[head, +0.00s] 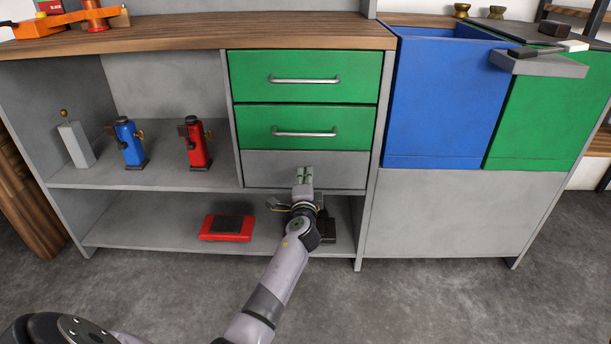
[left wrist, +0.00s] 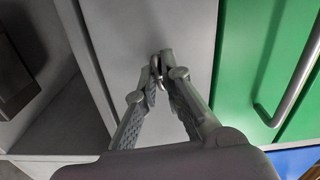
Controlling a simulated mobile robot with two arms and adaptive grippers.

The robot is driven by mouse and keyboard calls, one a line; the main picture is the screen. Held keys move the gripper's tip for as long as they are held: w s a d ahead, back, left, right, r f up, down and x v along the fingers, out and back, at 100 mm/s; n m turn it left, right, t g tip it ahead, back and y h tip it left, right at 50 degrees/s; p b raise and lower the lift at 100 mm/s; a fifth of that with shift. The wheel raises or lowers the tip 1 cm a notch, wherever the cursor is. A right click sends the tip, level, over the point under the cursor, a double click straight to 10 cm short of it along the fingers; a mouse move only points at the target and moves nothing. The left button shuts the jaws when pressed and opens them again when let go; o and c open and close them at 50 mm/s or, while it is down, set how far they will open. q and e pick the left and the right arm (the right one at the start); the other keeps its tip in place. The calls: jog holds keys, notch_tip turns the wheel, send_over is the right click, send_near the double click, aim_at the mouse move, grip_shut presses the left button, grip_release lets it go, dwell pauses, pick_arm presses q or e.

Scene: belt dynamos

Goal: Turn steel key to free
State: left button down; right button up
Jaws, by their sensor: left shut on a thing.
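The steel key (left wrist: 157,68) is a small metal piece at the grey drawer front (head: 270,170), the lowest front under two green drawers. In the left wrist view it shows between the fingertips, against the grey panel. My left gripper (head: 304,172) is at that grey front, and it also shows in the left wrist view (left wrist: 160,65) with its fingertips closed on the key. The fingers hide most of the key, and I cannot tell its turn angle. In the head view the key is hidden behind the gripper. My right gripper is not in view.
Two green drawers with bar handles (head: 305,80) are above. Blue and red devices (head: 130,142) (head: 195,142) stand on the left shelf. A red box (head: 226,228) lies on the lower shelf. A blue bin (head: 440,100) is at right. The floor in front is clear.

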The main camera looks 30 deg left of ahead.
pick_arm(q)
jog(key=shift+m, duration=0.9)
jog(key=c, duration=1.7)
grip_release()
jog(key=shift+d+f, duration=0.1)
jog(key=v, duration=1.2)
